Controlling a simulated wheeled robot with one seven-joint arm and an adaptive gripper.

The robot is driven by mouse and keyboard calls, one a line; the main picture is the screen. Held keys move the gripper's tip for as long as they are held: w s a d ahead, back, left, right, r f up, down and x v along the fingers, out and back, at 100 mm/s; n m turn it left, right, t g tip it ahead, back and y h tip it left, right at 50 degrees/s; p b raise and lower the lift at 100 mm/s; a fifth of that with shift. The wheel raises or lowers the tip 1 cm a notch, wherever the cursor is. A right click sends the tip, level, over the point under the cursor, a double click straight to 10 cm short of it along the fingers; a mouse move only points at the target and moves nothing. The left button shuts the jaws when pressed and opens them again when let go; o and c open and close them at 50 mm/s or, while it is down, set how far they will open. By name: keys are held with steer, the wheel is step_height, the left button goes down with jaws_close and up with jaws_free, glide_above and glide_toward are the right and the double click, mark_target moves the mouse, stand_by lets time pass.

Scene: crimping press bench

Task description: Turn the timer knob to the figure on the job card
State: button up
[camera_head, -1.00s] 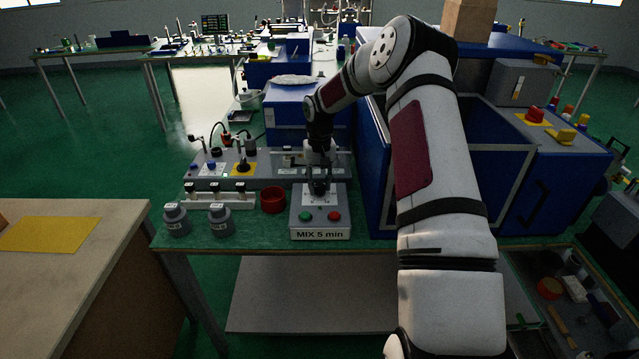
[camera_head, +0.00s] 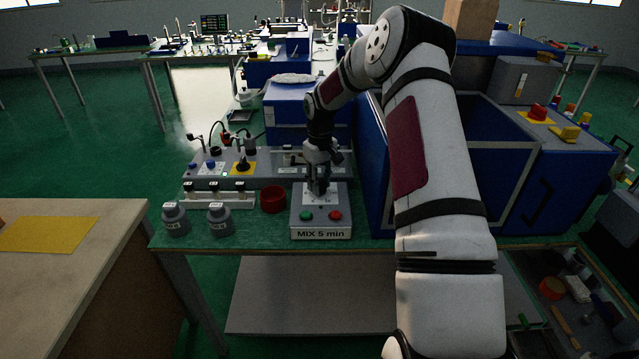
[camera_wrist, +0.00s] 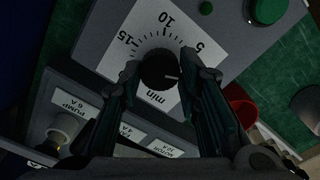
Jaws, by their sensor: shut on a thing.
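The timer box (camera_head: 343,214) stands on the green bench mat. A strip reading "MIX 5 min" (camera_head: 320,234), the job card, is on its front. My gripper (camera_head: 318,190) points down over the box. In the wrist view, the black timer knob (camera_wrist: 158,70) sits on a white dial (camera_wrist: 150,27) marked 5, 10, 15 and min. My gripper (camera_wrist: 161,70) has one finger on each side of the knob and is shut on it. The knob's pale pointer line aims right and slightly down, off the 5 on the side away from 10. In the head view my gripper hides the knob.
A green button (camera_head: 306,216) and a red button (camera_head: 335,215) are on the box's near part. A red cup (camera_head: 272,199) and two grey bottles (camera_head: 219,219) stand to its left. A blue open-topped enclosure (camera_head: 372,165) rises close on the right.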

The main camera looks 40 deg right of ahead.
steer(key=n, duration=0.6)
steer(key=shift+n, duration=0.3)
stand_by(0.4)
steer(key=o, duration=1.1)
steer(key=shift+o, duration=0.2)
